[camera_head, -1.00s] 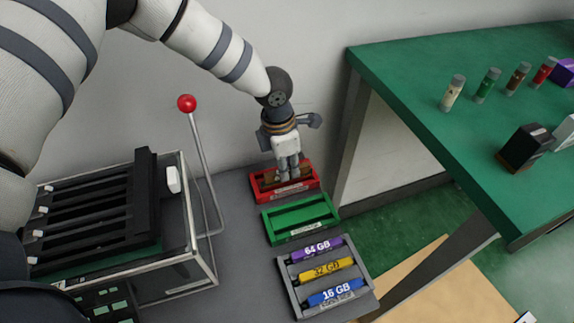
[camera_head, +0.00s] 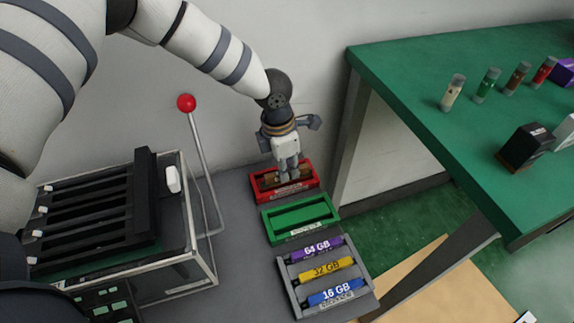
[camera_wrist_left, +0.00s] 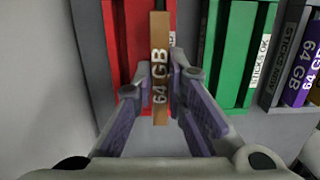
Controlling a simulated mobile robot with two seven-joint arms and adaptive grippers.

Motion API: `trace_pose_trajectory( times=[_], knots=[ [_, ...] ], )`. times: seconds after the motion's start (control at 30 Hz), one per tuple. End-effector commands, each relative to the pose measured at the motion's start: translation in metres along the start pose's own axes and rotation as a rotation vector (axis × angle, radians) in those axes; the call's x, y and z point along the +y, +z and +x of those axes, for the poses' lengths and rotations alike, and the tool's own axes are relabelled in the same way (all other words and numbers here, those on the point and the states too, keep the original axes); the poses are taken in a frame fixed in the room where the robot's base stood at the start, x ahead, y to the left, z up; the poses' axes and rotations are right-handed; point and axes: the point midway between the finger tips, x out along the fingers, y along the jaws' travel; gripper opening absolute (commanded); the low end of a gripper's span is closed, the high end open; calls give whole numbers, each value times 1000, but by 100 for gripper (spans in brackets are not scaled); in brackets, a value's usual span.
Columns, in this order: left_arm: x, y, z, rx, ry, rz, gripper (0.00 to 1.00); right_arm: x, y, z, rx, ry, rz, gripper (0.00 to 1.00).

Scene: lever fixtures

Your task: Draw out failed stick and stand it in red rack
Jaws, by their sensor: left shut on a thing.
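My left gripper (camera_head: 289,172) is over the red rack (camera_head: 259,197), pointing down. In the left wrist view it is shut on a brown stick (camera_wrist_left: 160,42) marked 64 GB, with one finger on each side. The stick lies along the red rack (camera_wrist_left: 125,45); brown shows in the rack's opening in the head view. Whether the stick touches the rack floor I cannot tell. My right gripper is not in view.
A green rack (camera_head: 305,235) stands beside the red one. A grey rack (camera_head: 370,291) holds purple, yellow and blue sticks. A slotted fixture (camera_head: 100,210) and red-knobbed lever (camera_head: 186,103) stand left. A green table (camera_head: 430,70) is at right.

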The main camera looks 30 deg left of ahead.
Motion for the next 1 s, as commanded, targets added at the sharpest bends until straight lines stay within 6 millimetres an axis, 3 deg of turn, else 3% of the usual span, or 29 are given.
trace_pose_trajectory(
  times=[1.0],
  knots=[
    [0, -3, 26, 0, -1, 0, 0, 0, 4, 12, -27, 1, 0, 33]
  ],
)
